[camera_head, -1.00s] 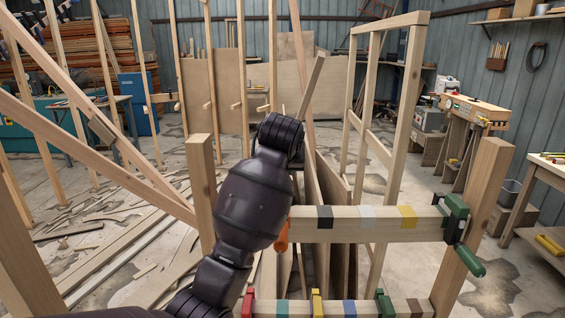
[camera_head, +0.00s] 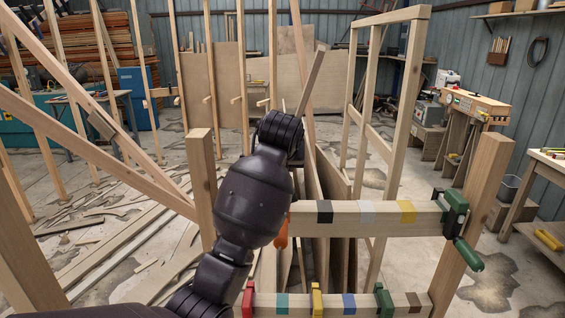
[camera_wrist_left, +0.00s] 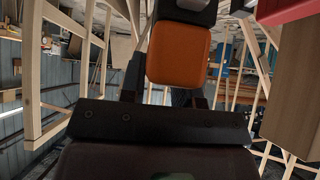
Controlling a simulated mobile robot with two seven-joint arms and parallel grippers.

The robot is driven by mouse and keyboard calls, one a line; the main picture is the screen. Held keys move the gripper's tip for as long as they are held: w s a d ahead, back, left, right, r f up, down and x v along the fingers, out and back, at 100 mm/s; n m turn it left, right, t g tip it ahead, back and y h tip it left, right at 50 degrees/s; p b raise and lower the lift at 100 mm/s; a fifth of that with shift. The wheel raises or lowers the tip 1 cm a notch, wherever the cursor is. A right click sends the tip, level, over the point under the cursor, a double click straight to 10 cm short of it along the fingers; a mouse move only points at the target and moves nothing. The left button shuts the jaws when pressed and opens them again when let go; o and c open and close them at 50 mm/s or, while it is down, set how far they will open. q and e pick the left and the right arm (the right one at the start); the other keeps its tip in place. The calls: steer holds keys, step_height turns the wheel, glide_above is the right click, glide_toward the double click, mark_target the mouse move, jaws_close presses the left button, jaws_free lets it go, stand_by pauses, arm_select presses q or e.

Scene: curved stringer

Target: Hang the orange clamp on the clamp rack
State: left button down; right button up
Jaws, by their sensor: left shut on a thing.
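The orange clamp shows as a small orange part (camera_head: 282,234) just left of the upper rail's black band in the head view; the rest is hidden behind my left arm. In the left wrist view its orange block (camera_wrist_left: 180,55) stands beyond the gripper, with a dark part above it. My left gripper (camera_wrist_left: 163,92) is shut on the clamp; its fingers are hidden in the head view. The clamp rack is a wooden frame with an upper rail (camera_head: 383,224) and a lower rail (camera_head: 330,309), both with coloured bands. I cannot tell whether the clamp touches the rail. My right gripper is out of view.
A green clamp (camera_head: 455,215) sits at the upper rail's right end. Red (camera_head: 248,298), yellow (camera_head: 317,299) and green (camera_head: 384,300) clamps sit on the lower rail. Wooden posts (camera_head: 203,185) (camera_head: 473,220) stand at both sides. The white, yellow and blue bands are bare.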

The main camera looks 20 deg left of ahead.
arm_select(q)
steer(key=shift+f, duration=0.2)
steer(key=shift+f, duration=1.35)
steer(key=shift+f, duration=0.25)
steer(key=shift+f+b, duration=0.35)
steer(key=shift+f, duration=0.8)
steer(key=shift+f, duration=0.3)
steer(key=shift+f+p, duration=0.3)
